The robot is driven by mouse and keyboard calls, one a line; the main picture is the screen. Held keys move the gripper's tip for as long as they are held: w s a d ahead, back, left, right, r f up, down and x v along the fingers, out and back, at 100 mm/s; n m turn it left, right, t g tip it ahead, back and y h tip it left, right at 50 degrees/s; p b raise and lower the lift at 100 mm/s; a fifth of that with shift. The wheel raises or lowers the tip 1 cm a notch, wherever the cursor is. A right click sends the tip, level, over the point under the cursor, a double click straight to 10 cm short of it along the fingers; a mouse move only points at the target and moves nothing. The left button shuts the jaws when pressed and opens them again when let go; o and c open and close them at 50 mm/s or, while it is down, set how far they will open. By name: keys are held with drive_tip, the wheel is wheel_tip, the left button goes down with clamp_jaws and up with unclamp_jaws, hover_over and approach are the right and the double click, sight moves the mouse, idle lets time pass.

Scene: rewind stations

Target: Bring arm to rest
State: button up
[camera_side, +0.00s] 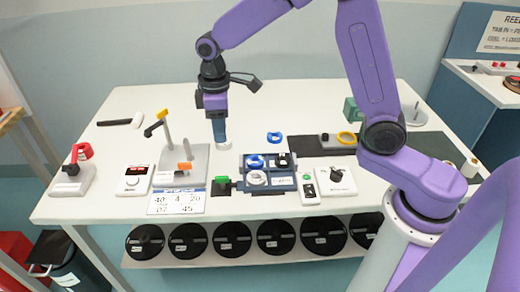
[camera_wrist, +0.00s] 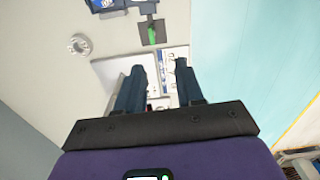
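My purple arm's gripper (camera_side: 219,138) points down over the white table (camera_side: 110,150), near its middle, to the right of the grey stand plate. In the wrist view, the two dark fingers of my gripper (camera_wrist: 161,68) are apart with nothing between them. A white ring (camera_side: 223,144) shows beside the fingertips in the side view. The wrist view shows a white ring (camera_wrist: 79,44) lying on the table away from the fingers. The exact height of the fingertips above the table is hard to tell.
A grey stand plate (camera_side: 198,157) with upright posts is left of my gripper. A blue tray (camera_side: 287,184) with rings is to its right. A dark mat (camera_side: 310,146) lies further right. Small control boxes (camera_side: 135,181) line the front edge. Black reels (camera_side: 145,241) sit on the shelf below.

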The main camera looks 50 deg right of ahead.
drive_tip(key=s+d+r+n, duration=0.1)
drive_tip(key=s+d, duration=0.2)
drive_tip(key=s, duration=0.7)
drive_tip(key=s+d+n, duration=0.1)
drive_tip(key=s+d, duration=0.1)
drive_tip(key=s, duration=0.8)
drive_tip(key=s+d+r+n, duration=0.1)
drive_tip(key=s+d, duration=0.2)
drive_tip(key=s, duration=0.6)
drive_tip(key=shift+s+d+r, duration=0.3)
drive_tip(key=shift+s+r, duration=0.05)
drive_tip(key=shift+s, duration=0.05)
